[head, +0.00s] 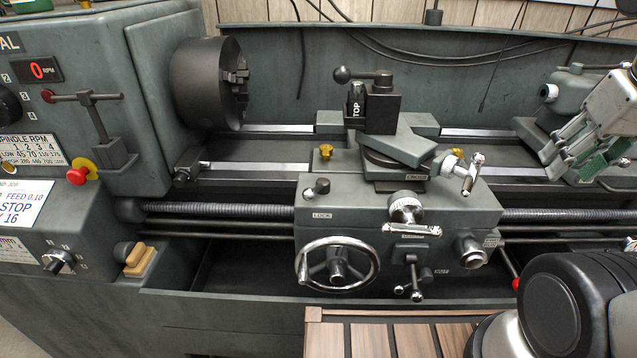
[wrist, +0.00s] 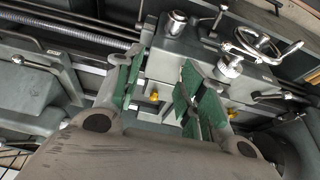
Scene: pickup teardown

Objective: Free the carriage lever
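The lathe carriage (head: 375,208) sits mid-bed. A short dark-knobbed lever (head: 320,187) stands at its upper left above a LOCK label. A chrome lever with ball ends (head: 412,287) hangs low on the apron. I cannot tell which one is the carriage lever. The handwheel (head: 337,263) is at the apron's left; it also shows in the wrist view (wrist: 262,43). My gripper (head: 568,158) is right of the carriage, in front of the tailstock. In the wrist view, its green-padded fingers (wrist: 158,92) are spread apart with nothing held between them.
A chuck (head: 210,84) and headstock controls are at left. The tool post (head: 372,103) with a ball handle rises above the carriage. A yellow screw (head: 325,151) is on top. The tailstock (head: 565,90) is behind my gripper. A wooden slatted surface (head: 405,342) lies in front.

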